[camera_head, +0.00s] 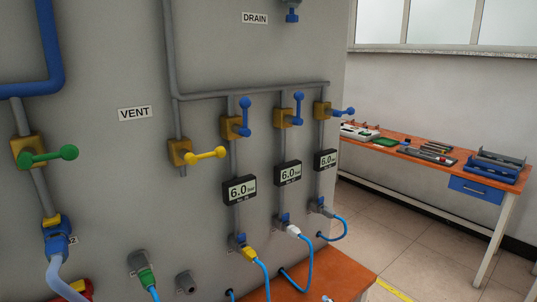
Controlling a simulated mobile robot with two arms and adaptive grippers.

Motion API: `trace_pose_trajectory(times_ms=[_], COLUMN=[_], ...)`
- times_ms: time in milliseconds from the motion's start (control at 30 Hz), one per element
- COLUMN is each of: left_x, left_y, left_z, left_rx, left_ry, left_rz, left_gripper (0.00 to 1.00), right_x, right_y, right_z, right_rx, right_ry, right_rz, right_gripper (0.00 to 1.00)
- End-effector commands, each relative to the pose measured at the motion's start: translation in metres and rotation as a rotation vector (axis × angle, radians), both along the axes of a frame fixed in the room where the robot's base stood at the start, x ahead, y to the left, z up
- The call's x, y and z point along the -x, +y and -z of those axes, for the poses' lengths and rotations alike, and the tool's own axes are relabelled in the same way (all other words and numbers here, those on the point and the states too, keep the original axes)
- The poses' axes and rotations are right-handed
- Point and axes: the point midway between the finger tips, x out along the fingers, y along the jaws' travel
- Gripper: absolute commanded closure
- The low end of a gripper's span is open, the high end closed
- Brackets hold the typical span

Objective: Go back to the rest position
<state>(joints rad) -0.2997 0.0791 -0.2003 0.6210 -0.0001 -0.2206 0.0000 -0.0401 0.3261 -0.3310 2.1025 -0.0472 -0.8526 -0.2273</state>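Neither of my grippers shows in the head view. A large grey panel fills the left and middle of the view. It carries a green-handled valve (46,156) and a yellow-handled valve (197,154). Three blue-handled valves sit to the right: the left one (241,118) and the middle one (295,110) have upright handles, and the right one (332,110) has its handle lying sideways. Three gauges reading 6.0 hang below them, at left (240,190), middle (288,174) and right (325,160). Blue hoses (305,268) plug in below.
An orange tabletop (330,270) lies below the panel. A workbench (420,160) with tools and a blue drawer (475,190) stands against the right wall. The tiled floor (400,240) between is clear, with a yellow line (393,289) on it.

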Motion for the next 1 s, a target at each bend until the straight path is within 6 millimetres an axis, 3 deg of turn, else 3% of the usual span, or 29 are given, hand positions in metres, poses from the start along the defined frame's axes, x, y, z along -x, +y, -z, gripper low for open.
trace_pose_trajectory(times_ms=[33,100,200,400,700,733,1000], left_x=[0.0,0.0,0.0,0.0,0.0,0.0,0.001], left_y=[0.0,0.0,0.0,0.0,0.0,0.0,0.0], left_z=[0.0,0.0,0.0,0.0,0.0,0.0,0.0], left_rx=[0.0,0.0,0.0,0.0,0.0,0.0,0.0], left_ry=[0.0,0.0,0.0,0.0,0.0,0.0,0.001], left_rz=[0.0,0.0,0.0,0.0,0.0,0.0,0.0], left_gripper=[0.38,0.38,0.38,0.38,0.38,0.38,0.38], right_x=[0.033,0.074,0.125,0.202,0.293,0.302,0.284], right_y=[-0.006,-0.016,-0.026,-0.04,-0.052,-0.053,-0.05], right_z=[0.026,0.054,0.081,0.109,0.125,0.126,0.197], right_rx=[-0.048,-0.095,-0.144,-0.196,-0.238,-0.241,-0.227], right_ry=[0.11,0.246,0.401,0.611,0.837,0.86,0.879], right_rz=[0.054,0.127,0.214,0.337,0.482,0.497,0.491], right_gripper=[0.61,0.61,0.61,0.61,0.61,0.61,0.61])
